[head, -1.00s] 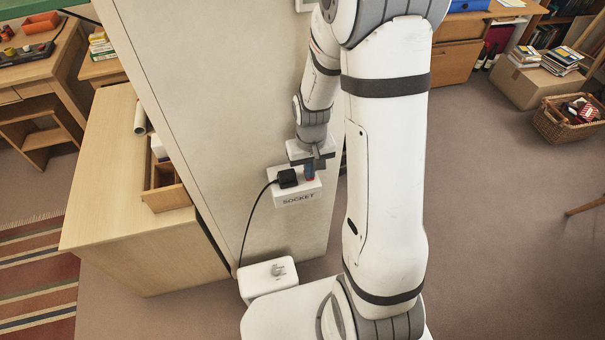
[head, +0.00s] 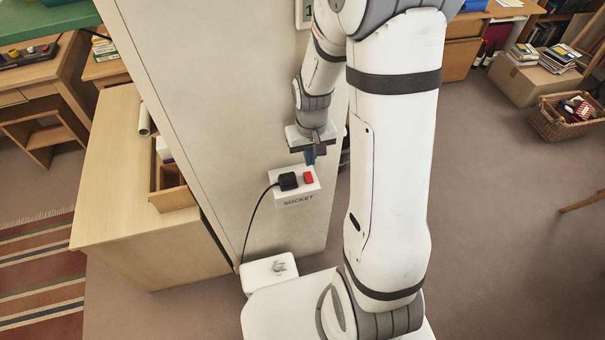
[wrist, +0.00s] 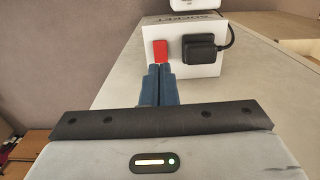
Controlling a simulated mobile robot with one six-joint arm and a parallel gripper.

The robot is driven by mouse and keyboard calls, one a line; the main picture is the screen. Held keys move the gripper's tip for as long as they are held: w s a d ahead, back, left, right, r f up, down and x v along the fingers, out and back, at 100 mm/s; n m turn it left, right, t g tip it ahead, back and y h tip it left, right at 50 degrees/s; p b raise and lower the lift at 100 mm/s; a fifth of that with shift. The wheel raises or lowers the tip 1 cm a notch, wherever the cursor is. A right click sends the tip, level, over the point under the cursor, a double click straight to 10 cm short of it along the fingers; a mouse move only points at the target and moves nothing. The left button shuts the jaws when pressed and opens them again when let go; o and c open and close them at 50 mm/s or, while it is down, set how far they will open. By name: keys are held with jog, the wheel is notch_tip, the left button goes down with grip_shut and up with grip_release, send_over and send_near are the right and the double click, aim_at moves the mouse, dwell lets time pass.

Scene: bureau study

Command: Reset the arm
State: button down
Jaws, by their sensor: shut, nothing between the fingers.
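My gripper (head: 309,157) is shut and empty, its blue fingers together in front of the pale wall panel. In the wrist view my gripper (wrist: 160,70) has its fingertips just short of a red switch (wrist: 160,51) in the picture, apart from it as the head view shows. The white socket box (head: 296,192), labelled SOCKET, sits on the panel below the gripper. It carries the red switch (head: 308,177) and a black plug (head: 288,181) with a cable running down to a white box-shaped device (head: 268,272).
A wooden desk (head: 110,190) with an open drawer compartment stands left of the panel. A wicker basket (head: 562,118) and a cardboard box (head: 530,78) stand at the far right. The carpet (head: 490,230) on the right is largely clear.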

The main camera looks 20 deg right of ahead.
dwell(0.4)
jog(key=s+r+t, duration=0.1)
jog(key=s+r, duration=0.6)
jog(key=r, duration=0.2)
jog(key=s+a+r+t, duration=0.1)
jog(key=s+r+t, duration=0.1)
jog(key=s+r, duration=0.5)
jog(key=shift+a+r, duration=0.25)
jog(key=shift+r, duration=1.25)
